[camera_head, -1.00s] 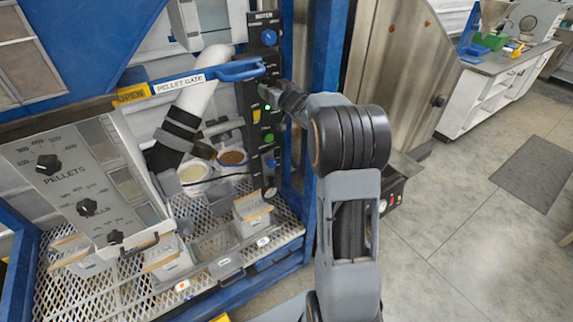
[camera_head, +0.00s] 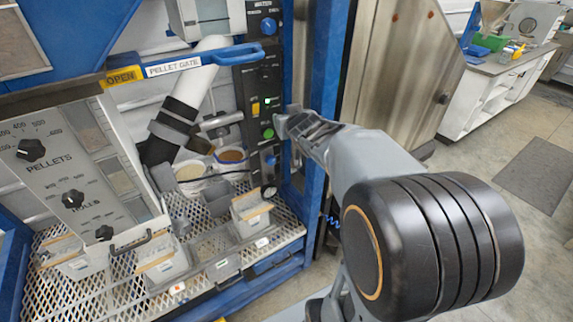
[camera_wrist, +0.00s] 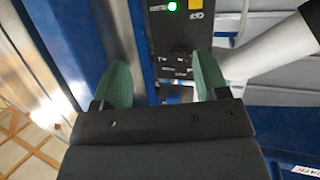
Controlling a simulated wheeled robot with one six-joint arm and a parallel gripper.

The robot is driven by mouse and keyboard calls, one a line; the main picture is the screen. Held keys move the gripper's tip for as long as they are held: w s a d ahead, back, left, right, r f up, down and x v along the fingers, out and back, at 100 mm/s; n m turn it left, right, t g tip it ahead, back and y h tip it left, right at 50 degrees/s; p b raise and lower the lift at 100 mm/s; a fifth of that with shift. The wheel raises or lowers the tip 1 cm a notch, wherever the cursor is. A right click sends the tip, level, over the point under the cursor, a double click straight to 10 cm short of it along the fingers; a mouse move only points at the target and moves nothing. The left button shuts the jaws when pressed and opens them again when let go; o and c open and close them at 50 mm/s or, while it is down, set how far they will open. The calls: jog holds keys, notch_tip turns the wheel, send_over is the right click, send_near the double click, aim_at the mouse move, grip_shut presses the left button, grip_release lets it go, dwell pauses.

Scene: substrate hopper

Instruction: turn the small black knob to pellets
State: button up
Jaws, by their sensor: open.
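The narrow black panel (camera_head: 252,88) stands upright on the blue frame. A small dark knob (camera_head: 265,73) sits on it, above the yellow switch and below the blue top knob. In the wrist view the panel appears inverted, with the dark knob (camera_wrist: 180,57) below the yellow switch. The knob's pointer and small lettering are too faint to read. My gripper (camera_head: 283,124) is at the panel's right edge in the head view, lower than the knob. In the wrist view my open gripper (camera_wrist: 163,78) has green-padded fingers, with the panel beyond them and nothing between them.
The panel also holds a yellow switch (camera_head: 255,108), a green button (camera_head: 268,133) and a blue knob (camera_head: 267,26). The blue pellet gate handle (camera_head: 238,54) projects close by. A grey panel labelled PELLETS (camera_head: 52,178) has larger black knobs. Bins (camera_head: 165,270) stand on the mesh shelf.

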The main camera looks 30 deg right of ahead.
jog(key=s+a+f+g+b, duration=0.1)
jog(key=s+a+f+g, duration=0.3)
jog(key=s+f, duration=0.3)
jog(key=shift+s+a+g+b, duration=0.3)
jog(key=shift+s+a, duration=0.2)
jog(key=shift+s, duration=0.1)
jog(key=s+a+f+n+g+y, duration=0.1)
jog(key=s+a+f+g, duration=0.1)
jog(key=s+a, duration=0.2)
jog(key=s+a+f+g+y, duration=0.2)
jog(key=s+a+g, duration=0.1)
jog(key=s, duration=0.6)
jog(key=shift+a+f+n, duration=0.35)
jog(key=shift+a+n, duration=0.05)
jog(key=shift+a, duration=0.15)
jog(key=shift+c, duration=0.5)
